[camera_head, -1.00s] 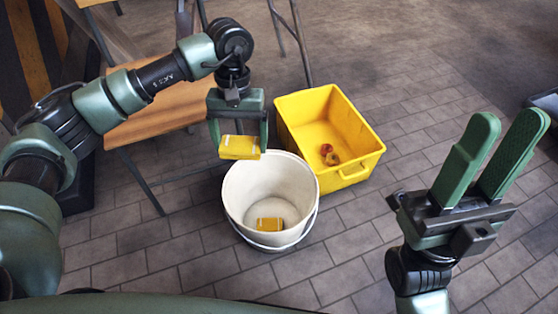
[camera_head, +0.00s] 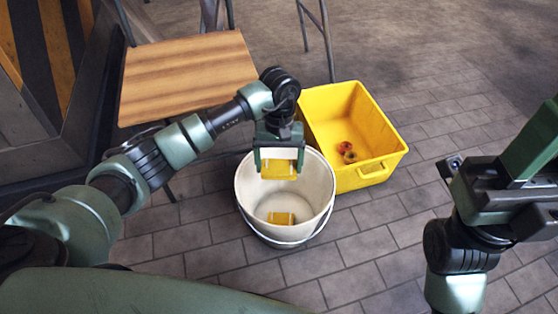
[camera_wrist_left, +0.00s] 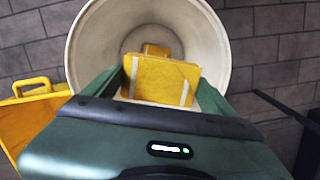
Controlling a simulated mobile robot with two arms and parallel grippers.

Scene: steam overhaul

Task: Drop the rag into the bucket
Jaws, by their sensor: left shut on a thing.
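My left gripper (camera_head: 279,168) is shut on a folded yellow rag (camera_head: 279,169) with white stripes and holds it over the mouth of the white bucket (camera_head: 249,196). In the left wrist view the held rag (camera_wrist_left: 160,80) sits between the fingers, with the bucket's round wall (camera_wrist_left: 97,45) around and below it. A second yellow cloth piece (camera_head: 282,218) lies on the bucket floor; the held rag partly hides it in the wrist view. My right gripper (camera_head: 545,150) is at the right edge, partly cut off, empty and apparently open.
A wooden-topped stool or chair (camera_head: 185,75) stands behind to the left. The paved floor in front of the bucket is clear.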

